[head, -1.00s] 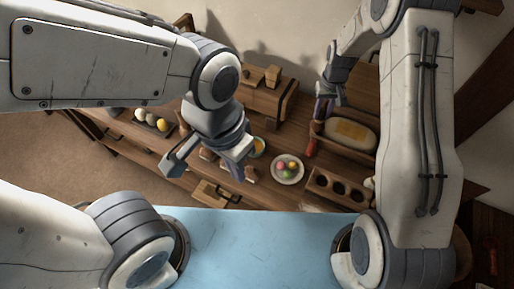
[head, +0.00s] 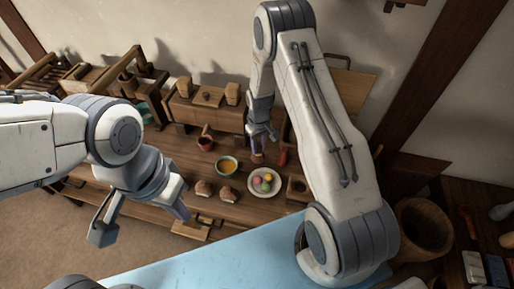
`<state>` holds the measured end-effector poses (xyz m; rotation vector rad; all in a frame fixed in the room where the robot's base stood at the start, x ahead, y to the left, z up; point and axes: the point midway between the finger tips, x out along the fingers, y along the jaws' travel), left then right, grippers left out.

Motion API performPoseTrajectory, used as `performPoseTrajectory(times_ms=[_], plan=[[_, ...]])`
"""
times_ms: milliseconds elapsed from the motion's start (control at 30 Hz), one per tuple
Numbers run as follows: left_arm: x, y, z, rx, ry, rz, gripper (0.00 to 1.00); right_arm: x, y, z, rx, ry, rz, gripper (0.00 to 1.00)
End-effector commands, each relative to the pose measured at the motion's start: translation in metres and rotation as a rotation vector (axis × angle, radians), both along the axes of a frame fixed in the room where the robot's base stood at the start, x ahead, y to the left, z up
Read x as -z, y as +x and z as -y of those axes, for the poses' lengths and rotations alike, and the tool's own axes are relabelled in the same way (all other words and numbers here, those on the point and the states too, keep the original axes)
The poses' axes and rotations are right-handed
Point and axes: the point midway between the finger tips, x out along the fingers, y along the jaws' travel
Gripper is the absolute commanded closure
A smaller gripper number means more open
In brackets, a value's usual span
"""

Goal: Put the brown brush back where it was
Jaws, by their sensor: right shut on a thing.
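My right gripper (head: 262,133) is above the back of the wooden table (head: 180,160), behind the plate. It is shut on a small brownish thing (head: 257,157) that hangs below the fingers. This may be the brown brush, but it is too small and partly covered to be sure. My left gripper (head: 142,222) is open and empty, with its fingers wide apart, in front of the table's left part.
A plate of coloured balls (head: 265,183), a bowl with orange contents (head: 227,166), a red cup (head: 205,143) and two small brown-and-white pieces (head: 203,190) stand nearby. A wooden chest (head: 208,112) is behind. A wooden bucket (head: 425,228) is at right.

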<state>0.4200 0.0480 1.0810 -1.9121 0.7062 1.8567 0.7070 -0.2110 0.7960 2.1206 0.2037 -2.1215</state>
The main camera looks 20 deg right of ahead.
Motion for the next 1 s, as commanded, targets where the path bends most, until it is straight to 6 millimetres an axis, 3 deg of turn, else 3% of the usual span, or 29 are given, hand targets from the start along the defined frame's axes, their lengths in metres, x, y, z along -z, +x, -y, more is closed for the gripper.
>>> performPoseTrajectory(times_ms=[100,500,533,600,1000], plan=[[-0.003,0.0,0.0,0.0,0.0,0.0,1.0,0.011,-0.001,0.001,0.001,0.0,-0.001,1.0],[0.002,0.0,0.0,0.0,0.0,0.0,1.0,0.018,0.0,0.001,0.001,0.0,0.001,1.0],[0.001,0.0,0.0,0.0,0.0,0.0,1.0,0.016,0.0,0.001,0.001,0.0,0.001,0.56],[0.0,0.0,0.0,0.0,0.0,0.0,1.0,0.016,0.0,0.0,0.001,0.0,0.001,0.38],[-0.002,0.0,0.0,0.0,0.0,0.0,1.0,0.009,0.001,0.0,0.0,-0.001,0.002,0.38]])
